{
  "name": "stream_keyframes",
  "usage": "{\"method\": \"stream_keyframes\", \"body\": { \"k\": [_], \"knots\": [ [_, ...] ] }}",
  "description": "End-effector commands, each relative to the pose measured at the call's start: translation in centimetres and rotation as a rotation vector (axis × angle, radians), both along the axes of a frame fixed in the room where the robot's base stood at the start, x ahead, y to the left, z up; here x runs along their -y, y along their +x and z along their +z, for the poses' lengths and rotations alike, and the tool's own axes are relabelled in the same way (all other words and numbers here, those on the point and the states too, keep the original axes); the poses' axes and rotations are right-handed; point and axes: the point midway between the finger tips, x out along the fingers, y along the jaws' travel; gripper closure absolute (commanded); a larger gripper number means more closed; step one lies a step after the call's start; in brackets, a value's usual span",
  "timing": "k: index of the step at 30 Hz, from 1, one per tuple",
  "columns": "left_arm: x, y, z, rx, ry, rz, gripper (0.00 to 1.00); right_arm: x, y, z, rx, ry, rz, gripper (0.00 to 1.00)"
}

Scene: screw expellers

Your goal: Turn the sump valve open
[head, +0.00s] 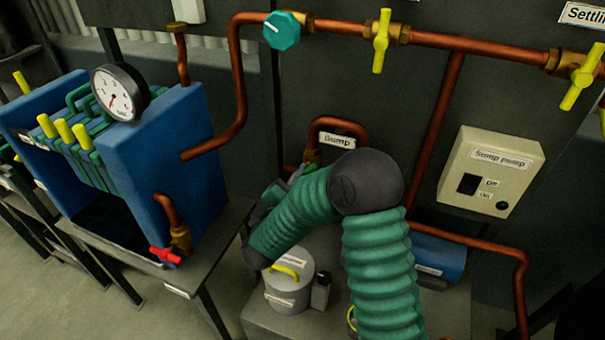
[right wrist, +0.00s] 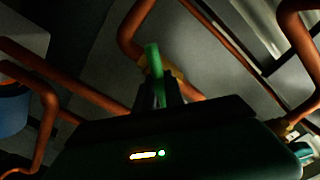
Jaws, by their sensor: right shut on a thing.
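The sump valve's brass body (head: 312,156) sits on a copper pipe below the "Sump" label (head: 337,140) in the head view. My right arm's green sleeve hides most of what is below it. My right gripper (head: 284,186) is partly hidden beside the sleeve, close under the valve. In the right wrist view, the gripper (right wrist: 158,88) is shut on a green valve handle (right wrist: 153,60). The handle stands nearly upright in that picture, in front of brass fittings (right wrist: 176,71) on the copper pipe. My left gripper is not in view.
A blue filter press (head: 165,135) with a gauge (head: 118,92) and red valve (head: 165,255) stands left. A grey pot (head: 288,288) is below my arm. Yellow-handled valves (head: 381,42) and a teal knob (head: 282,30) line the upper pipe. A sump pump switch box (head: 490,175) is right.

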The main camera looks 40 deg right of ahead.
Motion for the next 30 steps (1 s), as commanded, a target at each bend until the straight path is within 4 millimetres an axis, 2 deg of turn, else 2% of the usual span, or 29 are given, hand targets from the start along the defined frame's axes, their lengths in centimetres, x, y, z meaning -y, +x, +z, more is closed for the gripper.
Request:
{"method": "stream_keyframes", "body": {
  "k": [30],
  "knots": [
    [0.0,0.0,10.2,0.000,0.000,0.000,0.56,0.0,-0.1,0.6,-0.816,-0.421,-0.003,1.00]
  ]
}}
